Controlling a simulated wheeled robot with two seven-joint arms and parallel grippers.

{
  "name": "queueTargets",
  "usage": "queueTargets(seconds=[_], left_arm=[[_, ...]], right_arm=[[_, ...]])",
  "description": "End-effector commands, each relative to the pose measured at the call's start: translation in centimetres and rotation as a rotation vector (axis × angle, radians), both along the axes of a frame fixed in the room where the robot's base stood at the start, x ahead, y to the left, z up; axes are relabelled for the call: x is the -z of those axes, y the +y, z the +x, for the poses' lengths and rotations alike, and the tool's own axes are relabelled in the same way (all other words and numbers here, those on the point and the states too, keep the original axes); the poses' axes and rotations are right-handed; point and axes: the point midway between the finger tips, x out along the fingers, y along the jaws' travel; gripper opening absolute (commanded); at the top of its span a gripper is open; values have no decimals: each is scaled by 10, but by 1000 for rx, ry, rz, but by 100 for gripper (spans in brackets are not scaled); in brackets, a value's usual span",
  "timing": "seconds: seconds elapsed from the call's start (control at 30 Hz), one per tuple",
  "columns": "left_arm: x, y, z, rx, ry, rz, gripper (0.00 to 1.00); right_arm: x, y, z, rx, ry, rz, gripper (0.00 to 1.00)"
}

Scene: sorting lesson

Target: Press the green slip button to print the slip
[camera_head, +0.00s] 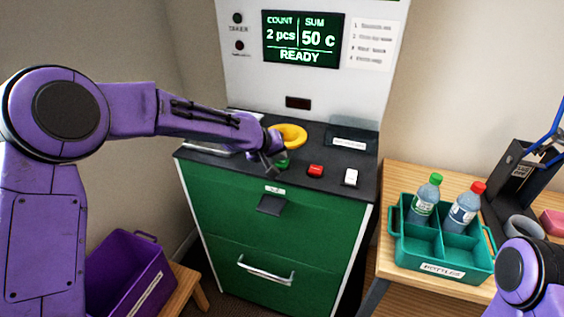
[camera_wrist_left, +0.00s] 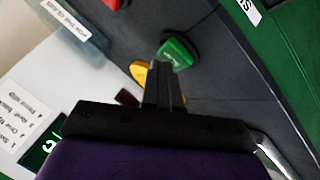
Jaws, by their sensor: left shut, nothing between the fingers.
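The green slip button (camera_head: 283,163) is on the dark top panel of the green and white machine (camera_head: 262,222), left of a red button (camera_head: 316,170). It also shows in the left wrist view (camera_wrist_left: 177,53). My left gripper (camera_head: 272,166) is shut and empty, its fingertips close to the green button and partly covering it in the head view. In the wrist view the shut fingers (camera_wrist_left: 165,75) end right beside the button; I cannot tell whether they touch it. The screen (camera_head: 303,40) reads 2 pcs, 50 c, READY. My right gripper is out of view.
A white switch (camera_head: 351,177) is right of the red one. A teal crate (camera_head: 440,262) with two bottles stands on the wooden table at right. A purple bin (camera_head: 125,275) is at lower left.

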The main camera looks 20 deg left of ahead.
Motion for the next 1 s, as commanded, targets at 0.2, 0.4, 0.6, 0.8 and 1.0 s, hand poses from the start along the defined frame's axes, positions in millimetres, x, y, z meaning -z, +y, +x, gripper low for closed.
queueTargets(seconds=[0.2, 0.4, 0.6, 0.8, 1.0], left_arm=[[3, 0, 0, 1, 1, 0, 0], [6, 0, 0, 1, 1, 0, 0], [8, 0, 0, 1, 1, 0, 0], [9, 0, 0, 0, 1, 0, 0], [8, 0, 0, 1, 2, 0, 0]], right_arm=[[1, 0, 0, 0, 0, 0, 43], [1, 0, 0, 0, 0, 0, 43], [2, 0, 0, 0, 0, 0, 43], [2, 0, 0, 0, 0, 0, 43], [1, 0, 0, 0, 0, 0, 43]])
